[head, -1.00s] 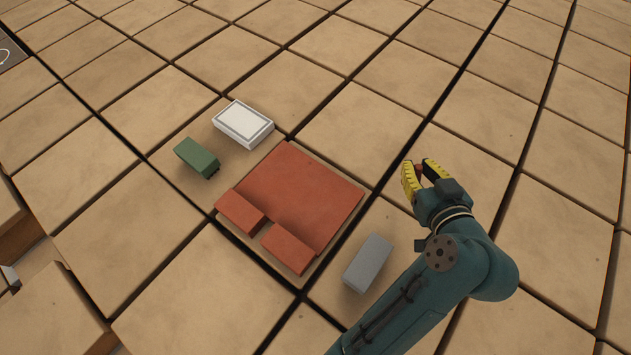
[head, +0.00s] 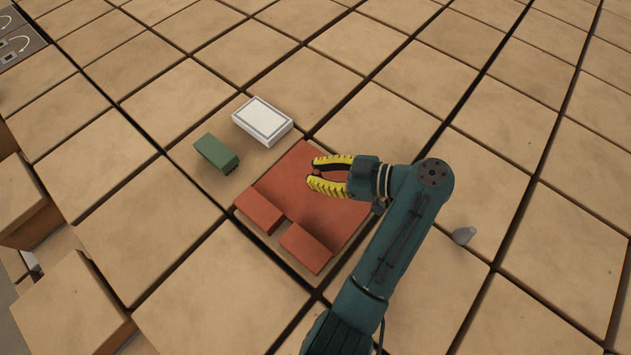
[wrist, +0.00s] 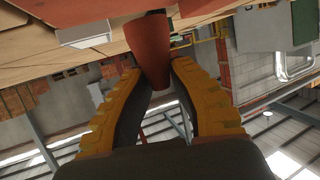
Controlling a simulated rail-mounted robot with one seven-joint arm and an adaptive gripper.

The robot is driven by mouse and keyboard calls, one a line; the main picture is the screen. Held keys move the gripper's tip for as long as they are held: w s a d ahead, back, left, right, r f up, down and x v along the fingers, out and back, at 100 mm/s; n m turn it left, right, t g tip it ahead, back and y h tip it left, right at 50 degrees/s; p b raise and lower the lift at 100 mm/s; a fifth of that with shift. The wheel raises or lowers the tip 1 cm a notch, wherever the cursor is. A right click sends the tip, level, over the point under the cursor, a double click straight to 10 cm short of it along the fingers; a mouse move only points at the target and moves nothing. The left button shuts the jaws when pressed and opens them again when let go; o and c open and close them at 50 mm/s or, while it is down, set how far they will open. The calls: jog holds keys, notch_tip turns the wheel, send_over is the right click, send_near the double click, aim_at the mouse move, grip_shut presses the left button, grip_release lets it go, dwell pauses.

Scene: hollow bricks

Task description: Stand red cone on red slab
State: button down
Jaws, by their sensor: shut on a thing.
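The red cone (wrist: 150,45) is between my gripper's two yellow-padded fingers (wrist: 156,80) in the wrist view, its wider end toward the floor side. In the head view only a small red bit of the cone (head: 317,173) shows between the fingertips. My gripper (head: 312,176) is shut on it, over the far middle part of the red slab (head: 340,222). The slab is a flat red square on the tiled floor, partly covered by my arm. The gap between cone and slab cannot be judged.
Two red blocks (head: 258,211) (head: 306,246) sit along the slab's near edge. A green block (head: 216,153) and a white block (head: 263,121) stand beyond its left side. A small grey rounded thing (head: 463,235) lies right of my arm. Far tiles are clear.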

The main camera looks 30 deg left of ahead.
jog(key=shift+f+b, duration=0.35)
jog(key=shift+f, duration=1.5)
jog(key=shift+f, duration=0.1)
jog(key=shift+f, duration=0.15)
jog(key=c, duration=1)
grip_release()
jog(key=shift+c, duration=0.2)
jog(key=shift+r, duration=0.3)
jog(key=p+v, duration=0.5)
jog(key=v, duration=0.6)
jog(key=shift+w+r, duration=0.15)
jog(key=shift+d, duration=0.45)
